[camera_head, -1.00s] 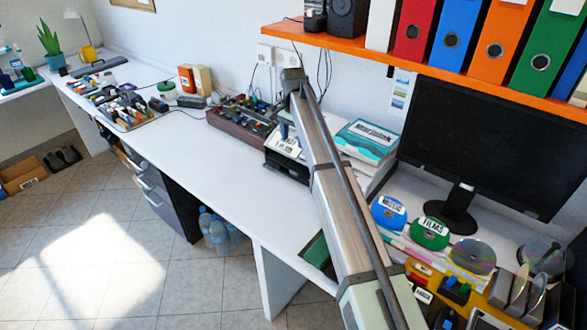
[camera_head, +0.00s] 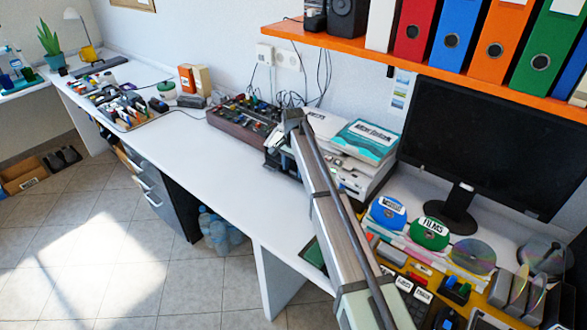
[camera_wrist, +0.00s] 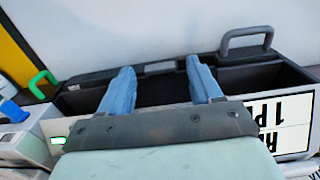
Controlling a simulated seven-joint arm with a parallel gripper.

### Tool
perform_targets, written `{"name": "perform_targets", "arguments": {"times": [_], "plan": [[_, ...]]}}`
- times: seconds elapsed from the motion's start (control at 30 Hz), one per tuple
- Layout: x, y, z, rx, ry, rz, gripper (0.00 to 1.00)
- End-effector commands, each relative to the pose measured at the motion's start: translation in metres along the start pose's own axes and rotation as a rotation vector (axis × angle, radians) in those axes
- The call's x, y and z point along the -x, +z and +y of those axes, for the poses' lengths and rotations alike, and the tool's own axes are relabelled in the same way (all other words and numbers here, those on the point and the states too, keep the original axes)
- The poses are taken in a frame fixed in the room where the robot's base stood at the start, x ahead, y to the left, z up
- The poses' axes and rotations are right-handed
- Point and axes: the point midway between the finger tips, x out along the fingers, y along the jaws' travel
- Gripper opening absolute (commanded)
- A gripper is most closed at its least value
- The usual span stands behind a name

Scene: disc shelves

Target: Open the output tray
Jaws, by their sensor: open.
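A black open-topped compartment (camera_wrist: 262,78) with a grey handle (camera_wrist: 245,40) on its right and a green handle (camera_wrist: 42,82) on its left crosses the wrist view. It belongs to a device with a white label (camera_wrist: 288,122) printed in black, upside down here. I cannot tell which part is the output tray. My gripper (camera_wrist: 158,78) is open, with two blue fingers apart over the compartment and nothing visible between them. Contact cannot be told. In the head view the device (camera_head: 272,158) is mostly hidden behind my arm.
A mixer-like box (camera_head: 240,120) stands left of the device. A white machine with a teal box (camera_head: 366,140) on top stands right. A monitor (camera_head: 480,145) and discs (camera_head: 430,233) are further right. An orange shelf (camera_head: 350,48) hangs above. The white desk front (camera_head: 220,175) is clear.

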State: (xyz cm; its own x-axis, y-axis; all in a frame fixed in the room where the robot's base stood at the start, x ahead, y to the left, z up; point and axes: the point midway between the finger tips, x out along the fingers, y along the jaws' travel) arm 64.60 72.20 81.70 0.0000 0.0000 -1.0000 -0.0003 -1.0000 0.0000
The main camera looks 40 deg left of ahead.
Motion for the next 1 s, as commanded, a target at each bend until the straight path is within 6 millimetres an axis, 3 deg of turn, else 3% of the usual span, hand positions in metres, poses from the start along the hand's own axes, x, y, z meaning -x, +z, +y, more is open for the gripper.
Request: {"name": "perform_targets", "arguments": {"times": [0.4, 1.0], "plan": [[-0.0053, 0.0000, 0.0000, 0.000, 0.000, 0.000, 0.63], [-0.0050, 0.0000, 0.0001, 0.000, 0.000, 0.000, 0.05]]}}
